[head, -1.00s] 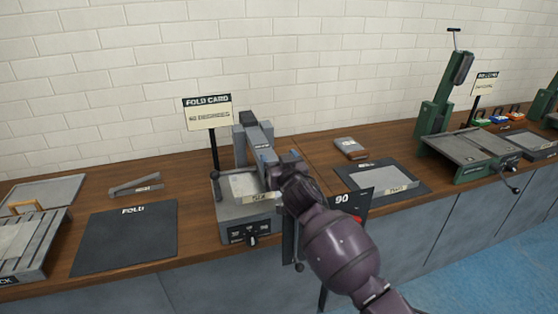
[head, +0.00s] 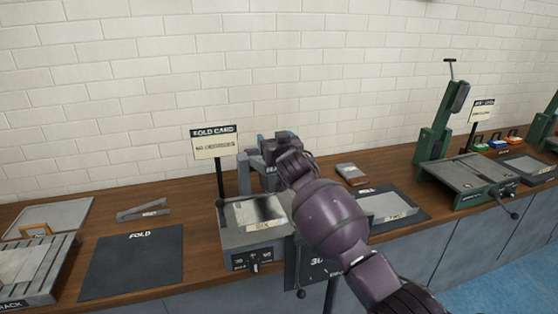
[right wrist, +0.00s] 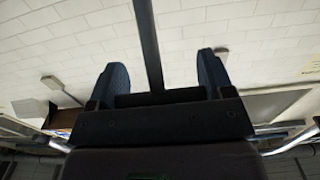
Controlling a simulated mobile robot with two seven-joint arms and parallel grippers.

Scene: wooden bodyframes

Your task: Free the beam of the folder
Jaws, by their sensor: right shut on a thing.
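The folder (head: 233,243) is a grey machine on the bench below the "FOLD CARD" sign. A pale card (head: 255,212) with a label lies on its bed, uncovered at the front. The folder's grey beam (head: 245,172) stands at the back of the bed, largely hidden by my right gripper (head: 268,150). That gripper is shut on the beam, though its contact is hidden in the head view. In the right wrist view, a dark bar (right wrist: 148,45) runs between the two blue fingers. My left gripper is not in view.
A dark "FOLD" mat (head: 132,262) lies left of the folder, with a grey clip-like tool (head: 143,211) behind it. A green machine (head: 468,178) stands farther right.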

